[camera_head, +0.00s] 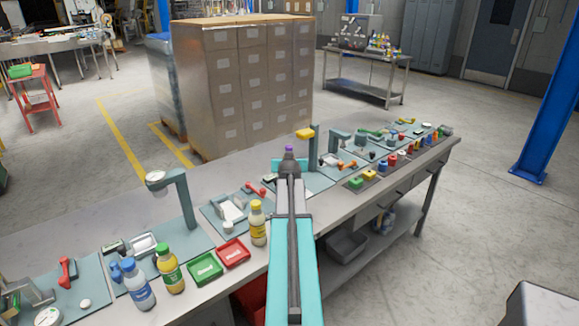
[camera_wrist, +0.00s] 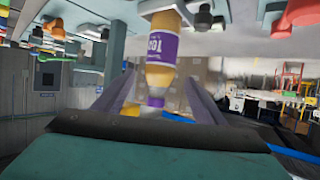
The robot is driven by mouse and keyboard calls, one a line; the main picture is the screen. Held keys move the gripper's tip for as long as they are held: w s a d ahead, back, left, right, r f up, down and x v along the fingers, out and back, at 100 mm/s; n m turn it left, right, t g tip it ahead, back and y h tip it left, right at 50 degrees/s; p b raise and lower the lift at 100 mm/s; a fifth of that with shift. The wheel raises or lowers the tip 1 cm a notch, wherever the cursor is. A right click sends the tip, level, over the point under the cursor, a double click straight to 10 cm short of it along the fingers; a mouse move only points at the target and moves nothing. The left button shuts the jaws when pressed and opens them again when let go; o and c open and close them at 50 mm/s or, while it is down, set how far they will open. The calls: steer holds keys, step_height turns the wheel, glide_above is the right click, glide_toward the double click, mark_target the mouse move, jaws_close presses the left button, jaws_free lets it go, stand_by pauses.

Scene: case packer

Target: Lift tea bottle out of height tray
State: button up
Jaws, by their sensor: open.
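The tea bottle has a purple cap (camera_head: 289,149), which shows just past the end of my gripper in the head view; the arm hides its body there. In the wrist view the bottle (camera_wrist: 166,70) appears upside down, with amber contents and a purple label. My gripper (camera_head: 290,172) points away along the bench and is open. In the wrist view its two fingers (camera_wrist: 152,104) stand to either side of the bottle's cap end, with gaps visible; I cannot tell how deep the bottle sits between them. I cannot make out the height tray; my arm may hide it.
A yellow-capped bottle (camera_head: 258,223) stands left of my arm. Green (camera_head: 206,268) and red (camera_head: 233,253) trays lie nearer, beside a green-capped bottle (camera_head: 169,269) and a blue-capped bottle (camera_head: 138,285). A grey post (camera_head: 183,200) and a yellow-topped post (camera_head: 311,146) rise from the bench.

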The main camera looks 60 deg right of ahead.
steer(key=shift+p+x, duration=0.5)
steer(key=shift+x, duration=1.55)
steer(key=shift+p+x, duration=1.35)
steer(key=shift+x, duration=1.25)
steer(key=shift+f, duration=0.1)
steer(key=c, duration=1.4)
